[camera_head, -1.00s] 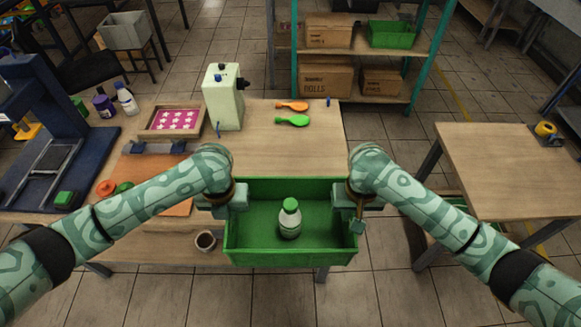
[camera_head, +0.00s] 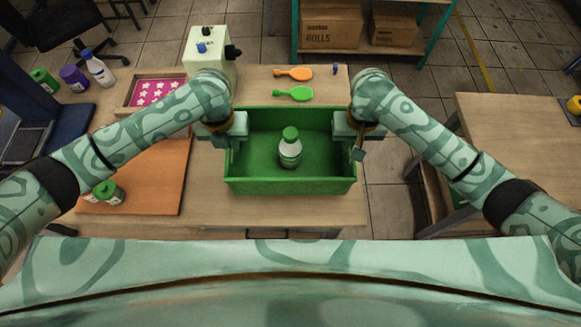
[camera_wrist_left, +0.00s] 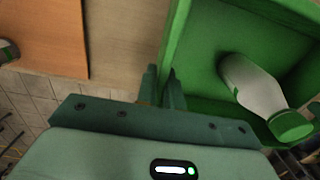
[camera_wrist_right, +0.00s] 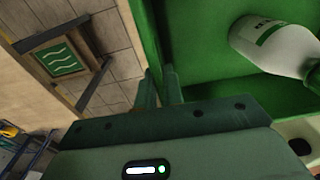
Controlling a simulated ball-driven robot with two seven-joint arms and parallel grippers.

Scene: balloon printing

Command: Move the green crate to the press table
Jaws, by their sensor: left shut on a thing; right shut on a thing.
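The green crate (camera_head: 290,187) is in the middle of the head view, over the wooden press table (camera_head: 210,205). A white bottle with a green cap (camera_head: 290,150) stands inside it. My left gripper (camera_head: 230,128) is shut on the crate's left wall, and the left wrist view shows its fingers (camera_wrist_left: 165,88) on that rim. My right gripper (camera_head: 352,127) is shut on the right wall, and its fingers show in the right wrist view (camera_wrist_right: 163,85). The crate looks level. I cannot tell whether its underside touches the tabletop.
Green-lidded jars (camera_head: 108,193) are at left, on an orange board (camera_head: 150,180). Another table (camera_head: 520,150) stands at right across a gap.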

